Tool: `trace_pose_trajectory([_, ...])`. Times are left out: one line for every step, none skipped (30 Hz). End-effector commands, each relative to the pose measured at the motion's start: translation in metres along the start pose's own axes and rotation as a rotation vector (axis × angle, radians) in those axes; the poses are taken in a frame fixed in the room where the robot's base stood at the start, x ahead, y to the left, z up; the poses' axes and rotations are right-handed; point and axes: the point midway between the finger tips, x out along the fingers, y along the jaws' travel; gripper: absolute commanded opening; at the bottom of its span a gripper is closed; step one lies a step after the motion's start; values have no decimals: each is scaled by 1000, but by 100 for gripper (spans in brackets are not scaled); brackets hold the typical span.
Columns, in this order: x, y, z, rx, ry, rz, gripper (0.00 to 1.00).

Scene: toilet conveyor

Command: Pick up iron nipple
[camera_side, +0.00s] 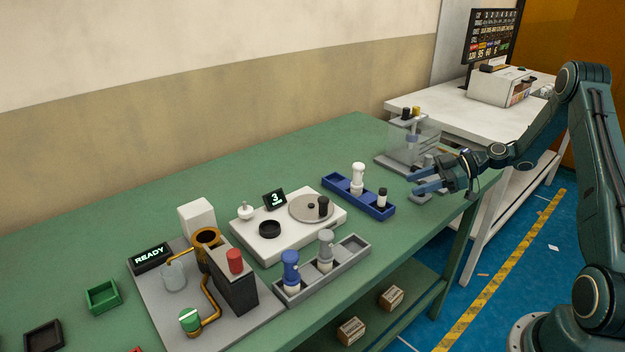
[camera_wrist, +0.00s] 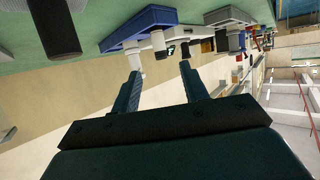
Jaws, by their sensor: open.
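My gripper (camera_side: 420,184) is open at the right end of the green bench, its blue fingers pointing left towards the blue tray. In the wrist view its two fingers (camera_wrist: 160,71) are apart with nothing between them. No part can be surely told as the iron nipple. A dark cylinder (camera_wrist: 59,32) is close at the wrist view's top left. A white fitting (camera_side: 358,174) stands in the blue tray.
A clear-walled fixture (camera_side: 408,146) stands just behind my gripper. A white turntable unit (camera_side: 270,242) and a station with a READY display (camera_side: 151,257) are further left. A blue-topped fitting (camera_side: 291,268) stands in the grey tray. The bench's back strip is clear.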

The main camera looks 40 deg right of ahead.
Motion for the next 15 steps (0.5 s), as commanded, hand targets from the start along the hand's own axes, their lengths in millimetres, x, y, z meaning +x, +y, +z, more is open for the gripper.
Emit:
trace_pose_trajectory([8, -1, 0, 1, -1, -5, 44])
trace_pose_trajectory([13, -1, 0, 1, -1, -5, 44])
trace_pose_trajectory([19, -1, 0, 2, 0, -4, 44])
trace_pose_trajectory([23, -1, 0, 2, 0, -6, 44])
trace_pose_trajectory([28, -1, 0, 2, 0, -6, 44])
trace_pose_trajectory([34, -1, 0, 2, 0, -4, 44])
trace_pose_trajectory([39, -1, 0, 2, -1, -5, 44])
trace_pose_trajectory([43, -2, 0, 2, -1, -5, 44])
trace_pose_trajectory([48, -1, 0, 2, -1, -4, 44])
trace_pose_trajectory([52, -1, 0, 2, 0, -4, 44])
trace_pose_trajectory([56, -1, 0, 1, 0, -5, 44])
trace_pose_trajectory([59, -1, 0, 2, 0, -3, 44])
trace_pose_trajectory([62, -1, 0, 2, 0, -3, 44])
trace_pose_trajectory([64, -1, 0, 2, -1, -2, 44])
trace_pose_trajectory([66, -1, 0, 2, -1, -3, 44])
